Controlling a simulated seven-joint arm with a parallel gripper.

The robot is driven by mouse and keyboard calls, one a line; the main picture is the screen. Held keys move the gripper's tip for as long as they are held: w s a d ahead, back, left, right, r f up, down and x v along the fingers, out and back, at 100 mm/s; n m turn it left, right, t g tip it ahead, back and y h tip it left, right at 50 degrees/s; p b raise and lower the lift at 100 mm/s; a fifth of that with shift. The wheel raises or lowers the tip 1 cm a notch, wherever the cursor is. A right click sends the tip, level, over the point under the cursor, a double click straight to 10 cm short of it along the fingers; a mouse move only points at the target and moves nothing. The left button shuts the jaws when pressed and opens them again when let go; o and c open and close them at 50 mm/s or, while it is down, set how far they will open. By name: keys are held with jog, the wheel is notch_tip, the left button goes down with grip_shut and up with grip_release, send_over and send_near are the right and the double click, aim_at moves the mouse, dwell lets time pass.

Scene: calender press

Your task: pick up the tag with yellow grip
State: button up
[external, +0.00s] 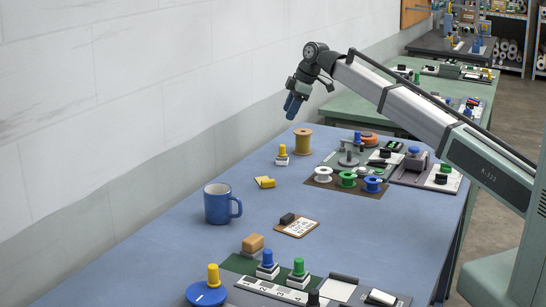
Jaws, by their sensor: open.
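A small tag with a yellow grip (265,182) lies flat on the blue table (330,250), to the upper right of the blue mug. Its fine detail is too small to tell. My gripper (291,112) hangs in the air above the far part of the table, higher in the picture than the tag and apart from it. It is open with nothing visible in it, though its fingers show small and dark blue. A similar tag with a black grip (297,227) lies nearer the camera.
A blue mug (218,204) stands left of centre. A small white-based piece with a yellow peg (282,154) and a tan spool (303,141) stand beyond the tag. Coloured spools stand on a brown mat (330,185) to the right. Several knobbed pieces crowd the front.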

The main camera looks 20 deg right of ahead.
jog(key=s+a+f+n+g+h, duration=0.2)
jog(key=s+a+g+h, duration=0.15)
jog(key=s+a, duration=1.1)
send_over(265, 181)
jog(key=shift+t, duration=0.35)
jog(key=f, duration=0.7)
jog(key=shift+d+f, duration=0.2)
jog(key=shift+f, duration=0.1)
jog(key=shift+w+a+f, duration=0.1)
jog(key=shift+a+f, duration=0.05)
jog(key=shift+f, duration=2.8)
jog(key=shift+c, duration=0.3)
grip_shut()
